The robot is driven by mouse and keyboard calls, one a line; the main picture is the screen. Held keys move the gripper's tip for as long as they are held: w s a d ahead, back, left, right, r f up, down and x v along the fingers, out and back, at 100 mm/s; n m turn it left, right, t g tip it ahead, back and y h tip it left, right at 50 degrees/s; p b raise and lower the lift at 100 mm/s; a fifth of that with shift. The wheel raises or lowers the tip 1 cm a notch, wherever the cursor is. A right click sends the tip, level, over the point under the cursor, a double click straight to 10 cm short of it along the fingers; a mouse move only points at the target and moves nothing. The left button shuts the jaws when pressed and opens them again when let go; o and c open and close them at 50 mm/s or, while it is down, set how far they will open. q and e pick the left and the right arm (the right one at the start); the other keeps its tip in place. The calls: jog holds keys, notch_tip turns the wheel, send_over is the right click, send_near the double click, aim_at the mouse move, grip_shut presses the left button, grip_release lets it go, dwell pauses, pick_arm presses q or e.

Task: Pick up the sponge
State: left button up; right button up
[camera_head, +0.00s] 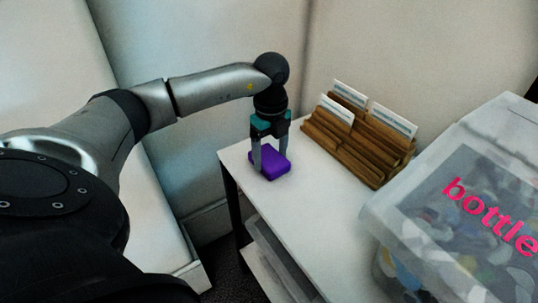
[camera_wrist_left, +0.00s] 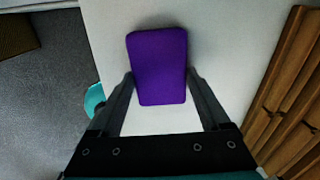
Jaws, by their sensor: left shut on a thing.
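The sponge (camera_head: 272,165) is a purple block at the left end of the white table (camera_head: 318,217). My left gripper (camera_head: 268,165) points down over it with one finger on each side. In the left wrist view the sponge (camera_wrist_left: 158,66) lies between the two fingers of my left gripper (camera_wrist_left: 161,80), which are shut on its near part. The sponge appears to be at the tabletop; I cannot tell whether it is lifted. My right gripper is not in view.
A wooden rack (camera_head: 358,143) with white cards stands behind the sponge to the right. A clear bin (camera_head: 462,205) marked "bottle" fills the right side. A grey drawer or tray (camera_head: 275,258) is under the table. Bare tabletop lies in front of the rack.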

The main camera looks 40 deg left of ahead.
aim_at(271, 158)
pick_arm(q)
jog(key=shift+r, duration=0.1)
jog(key=shift+r, duration=0.15)
notch_tip(271, 158, up, 8)
jog(key=p, duration=0.2)
jog(key=shift+p, duration=0.4)
jog(key=shift+r, duration=0.8)
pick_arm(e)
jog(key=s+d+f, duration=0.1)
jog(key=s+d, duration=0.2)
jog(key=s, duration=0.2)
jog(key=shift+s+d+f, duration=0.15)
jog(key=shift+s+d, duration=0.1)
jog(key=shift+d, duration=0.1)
pick_arm(q)
jog(key=o, duration=0.7)
jog(key=c, duration=0.6)
jog(key=shift+d, duration=0.1)
